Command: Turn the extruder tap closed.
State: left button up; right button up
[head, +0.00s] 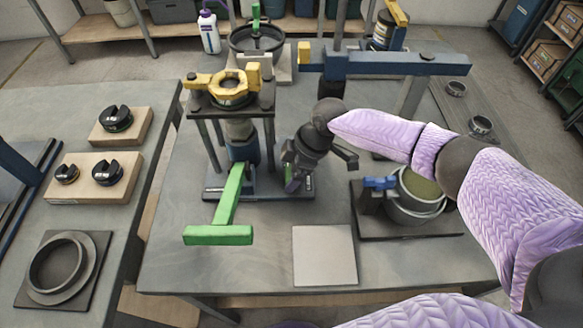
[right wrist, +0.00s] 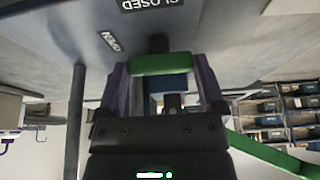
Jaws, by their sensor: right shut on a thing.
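The extruder (head: 240,130) is a dark frame with a yellow collar on top and a long green T-shaped lever (head: 227,205) at its front. My right gripper (head: 290,180) is low at the extruder's right side. In the right wrist view it is shut on a short green bar, the tap handle (right wrist: 163,63), which lies across between the fingers. A dark stem shows just beyond the bar. An OPEN label (right wrist: 110,42) and a CLOSED label (right wrist: 152,4) are on the grey surface beyond it. The tap is hidden by my gripper in the head view.
A metal pot with a blue clamp (head: 415,200) stands to the right of my gripper. A pale square plate (head: 324,255) lies in front. A blue crossbar (head: 390,65) spans behind my forearm. A side table (head: 70,215) at left holds ring parts.

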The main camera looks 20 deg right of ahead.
jog(key=shift+r+m+t+p, duration=0.3)
jog(key=shift+m+p, duration=0.4)
jog(key=shift+p, duration=0.3)
jog(key=m+p, duration=0.2)
jog(key=m+t+h+p, duration=0.1)
jog(key=m+p, duration=0.1)
jog(key=p, duration=0.1)
jog(key=m+t+p, duration=0.1)
jog(key=m+p, duration=0.1)
jog(key=m, duration=0.1)
jog(key=shift+s+a+h, duration=0.2)
jog(key=shift+a+h, duration=0.05)
jog(key=shift+h, duration=0.15)
jog(key=shift+m+p, duration=0.5)
jog(key=shift+a+f+m+t+h+p, duration=0.1)
jog(key=shift+m+t+h+p, duration=0.2)
jog(key=shift+m+h+p, duration=0.45)
jog(key=shift+m, duration=1.05)
jog(key=shift+a+f+m+h+p, duration=0.15)
jog(key=shift+m+h+p, duration=0.35)
jog(key=shift+m, duration=0.7)
jog(key=shift+m+h, duration=0.55)
jog(key=shift+m, duration=0.75)
